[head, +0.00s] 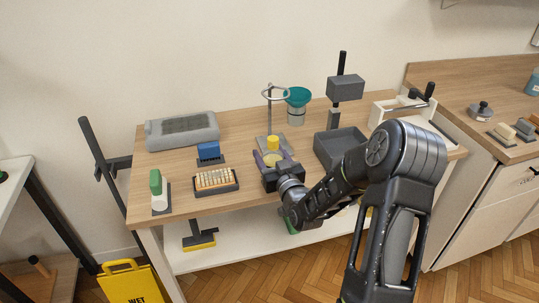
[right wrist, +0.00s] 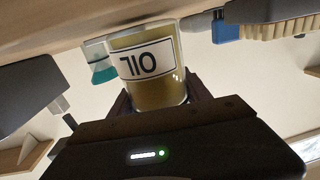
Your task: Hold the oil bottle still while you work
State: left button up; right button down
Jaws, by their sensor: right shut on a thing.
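The oil bottle (right wrist: 155,85) is a clear container of yellow-brown oil with a white label reading OIL, upside down in the right wrist view. In the head view its yellow top (head: 273,142) shows just beyond my right gripper (head: 272,160). The two fingers sit on either side of the bottle, and the gripper is shut on it. The gripper body hides the near part of the bottle in the head view. I cannot tell whether its base touches the bench. My left gripper is in neither view.
A ring stand (head: 269,105) and a teal funnel on a jar (head: 298,105) stand close behind. A dark grey bin (head: 338,150) is to the right. A beige-topped rack (head: 216,181) and a blue block (head: 208,151) are to the left. The front left bench area is partly clear.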

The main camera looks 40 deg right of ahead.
jog(key=shift+f+b, duration=0.3)
jog(key=shift+b, duration=0.2)
dwell(0.8)
jog(key=shift+c, duration=2)
grip_release()
jog(key=shift+o, duration=0.4)
jog(key=o, duration=0.3)
jog(key=shift+b+v, duration=0.7)
jog(key=shift+v, duration=3.35)
jog(key=shift+w, duration=0.1)
